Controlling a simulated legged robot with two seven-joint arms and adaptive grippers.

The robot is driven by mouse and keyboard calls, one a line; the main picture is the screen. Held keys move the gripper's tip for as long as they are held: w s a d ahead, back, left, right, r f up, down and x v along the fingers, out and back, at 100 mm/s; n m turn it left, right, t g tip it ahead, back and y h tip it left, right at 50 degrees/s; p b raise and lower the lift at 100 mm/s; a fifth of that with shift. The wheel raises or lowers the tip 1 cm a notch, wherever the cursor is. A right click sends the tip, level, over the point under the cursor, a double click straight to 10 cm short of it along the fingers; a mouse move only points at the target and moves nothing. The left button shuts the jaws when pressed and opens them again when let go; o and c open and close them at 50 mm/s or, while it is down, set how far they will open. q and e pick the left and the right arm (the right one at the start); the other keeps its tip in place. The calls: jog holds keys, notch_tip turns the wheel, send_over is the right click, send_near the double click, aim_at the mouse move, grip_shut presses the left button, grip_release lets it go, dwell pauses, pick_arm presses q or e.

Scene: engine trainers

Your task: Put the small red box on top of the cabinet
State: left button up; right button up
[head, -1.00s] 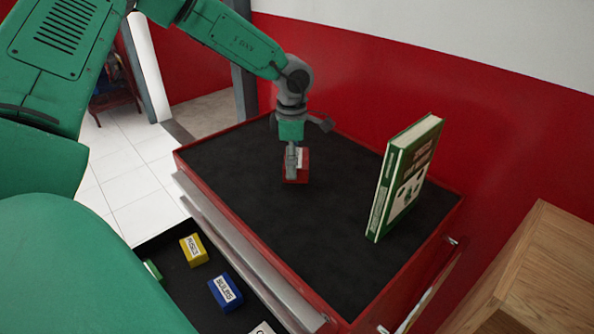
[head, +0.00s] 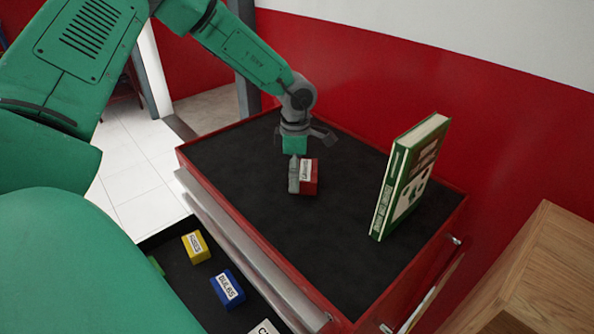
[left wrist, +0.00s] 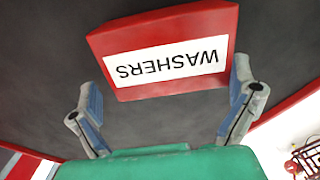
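The small red box (head: 309,178) has a white label, which reads WASHERS in the left wrist view (left wrist: 170,55). It is over the black top of the red cabinet (head: 250,225), left of the green book. My left gripper (head: 301,177) points down at it, with one grey finger along its left side. In the left wrist view, the two fingers (left wrist: 167,85) stand at opposite sides of the box, near its ends. Whether the box rests on the top or hangs just above it is hard to tell. My right gripper is not in view.
A green book (head: 408,178) stands upright on the cabinet's right part. An open drawer (head: 155,240) at the front holds a yellow box (head: 196,247), a blue box (head: 227,289) and other boxes. Wooden furniture (head: 545,270) is at right. The black top around the red box is clear.

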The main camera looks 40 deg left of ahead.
aim_at(303, 171)
pick_arm(q)
jog(key=shift+d+r, duration=0.15)
jog(key=r, duration=0.2)
jog(key=d+r, duration=0.1)
jog(key=r, duration=0.1)
jog(key=d+r, duration=0.1)
jog(key=r, duration=0.1)
jog(key=shift+d+r, duration=0.1)
notch_tip(303, 171, up, 6)
jog(key=shift+a+r, duration=0.2)
jog(key=shift+a, duration=0.05)
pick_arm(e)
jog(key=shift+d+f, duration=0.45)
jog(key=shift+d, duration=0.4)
